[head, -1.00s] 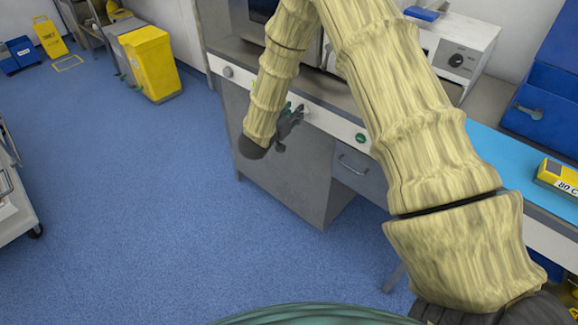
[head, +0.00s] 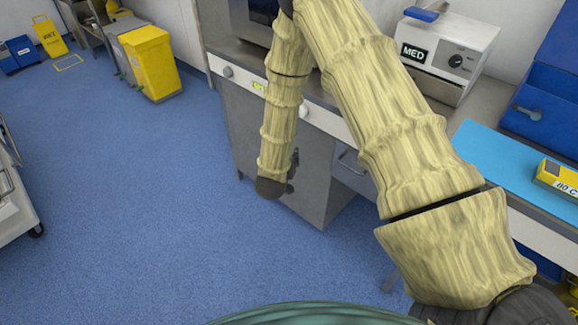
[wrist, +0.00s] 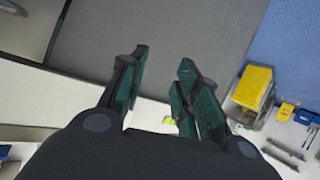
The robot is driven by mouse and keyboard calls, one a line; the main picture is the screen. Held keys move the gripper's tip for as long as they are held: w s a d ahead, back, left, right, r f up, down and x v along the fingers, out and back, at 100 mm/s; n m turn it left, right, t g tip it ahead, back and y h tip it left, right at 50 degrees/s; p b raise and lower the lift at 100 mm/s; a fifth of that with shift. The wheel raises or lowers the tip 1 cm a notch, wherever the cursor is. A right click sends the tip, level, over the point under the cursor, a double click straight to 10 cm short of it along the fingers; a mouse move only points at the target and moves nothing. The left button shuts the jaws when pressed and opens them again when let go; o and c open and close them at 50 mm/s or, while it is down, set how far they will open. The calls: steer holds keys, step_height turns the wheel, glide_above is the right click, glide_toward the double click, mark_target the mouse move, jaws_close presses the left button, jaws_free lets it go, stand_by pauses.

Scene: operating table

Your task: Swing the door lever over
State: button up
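My gripper (head: 293,168) hangs in front of the grey cabinet under the counter, mostly hidden behind my forearm in the head view. In the wrist view my gripper (wrist: 162,60) is open, with a clear gap between its dark green finger pads and nothing between them. Beyond the fingers are a grey panel and a white strip with a small yellow-green label (wrist: 168,120). That label also shows on the counter front in the head view (head: 257,87). I cannot make out a door lever for certain; my arm covers part of the cabinet and the appliance above it.
A white box marked MED (head: 452,50) with a blue handle (head: 421,14) stands on the counter. A yellow bin (head: 149,62) stands far left. The blue floor (head: 130,200) left of the cabinet is clear.

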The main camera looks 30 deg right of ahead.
steer(key=shift+s+a+f+n+y, duration=0.15)
steer(key=shift+s+a+f+y, duration=0.1)
steer(key=shift+s+f, duration=0.35)
steer(key=shift+s+a+f+n+y, duration=0.15)
steer(key=shift+s+a+f, duration=0.1)
steer(key=shift+s+f, duration=0.25)
